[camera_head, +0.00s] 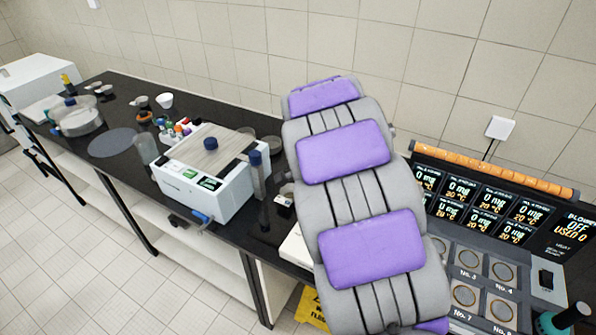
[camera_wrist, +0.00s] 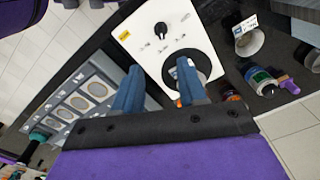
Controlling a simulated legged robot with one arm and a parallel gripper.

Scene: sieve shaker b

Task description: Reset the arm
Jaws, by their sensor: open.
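My arm (camera_head: 362,200), grey with purple pads, rises through the middle of the head view and leans toward the back wall. Its end is not clearly visible there. In the wrist view my gripper (camera_wrist: 159,78) shows two blue fingers, spread apart with nothing held between them. They overlap a white device (camera_wrist: 147,38) with a black knob and a dark round part. I cannot tell whether the fingers touch it.
The black bench (camera_head: 120,92) holds a white box machine (camera_head: 203,185) with a blue knob, and glassware. Right of my arm stands a display panel (camera_head: 480,205) with numbered round stations below. In the wrist view, bottles and a metal cup (camera_wrist: 249,40) lie at right.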

